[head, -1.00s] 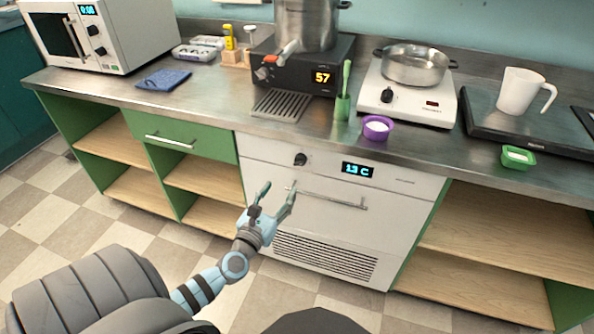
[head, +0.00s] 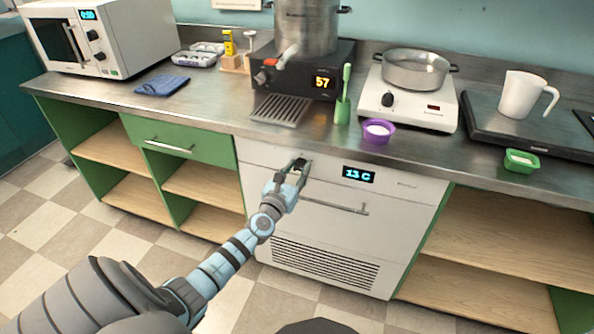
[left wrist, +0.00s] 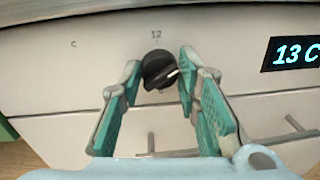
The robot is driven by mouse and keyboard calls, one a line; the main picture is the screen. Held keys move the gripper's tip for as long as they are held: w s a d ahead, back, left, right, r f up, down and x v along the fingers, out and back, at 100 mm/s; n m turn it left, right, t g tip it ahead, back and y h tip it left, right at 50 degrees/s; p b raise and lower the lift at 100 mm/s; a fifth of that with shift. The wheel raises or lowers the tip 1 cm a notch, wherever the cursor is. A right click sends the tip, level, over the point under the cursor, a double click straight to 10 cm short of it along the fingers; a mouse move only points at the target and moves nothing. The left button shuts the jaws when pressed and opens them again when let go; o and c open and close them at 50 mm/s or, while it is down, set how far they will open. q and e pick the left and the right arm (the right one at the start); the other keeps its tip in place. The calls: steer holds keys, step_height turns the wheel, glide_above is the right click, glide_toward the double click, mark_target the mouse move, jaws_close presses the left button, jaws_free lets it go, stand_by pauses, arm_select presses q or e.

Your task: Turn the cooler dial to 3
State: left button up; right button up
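The cooler (head: 330,215) is a white under-counter unit with a handle and a lower vent. Its display (head: 359,174) reads 13 C; it also shows in the left wrist view (left wrist: 296,53). The black round dial (left wrist: 158,70) has a white pointer mark toward its lower right, with "12" printed above it and "C" to the left. My left gripper (left wrist: 158,82) is open, one green finger on each side of the dial, with gaps visible. In the head view my left gripper (head: 298,166) is at the dial and mostly hides it. My right gripper is not in view.
The steel counter (head: 225,105) overhangs just above the dial. The cooler's bar handle (head: 335,208) lies below and right of my left gripper. Open shelves flank the cooler.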

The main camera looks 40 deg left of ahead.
arm_select(q)
steer(key=c, duration=0.4)
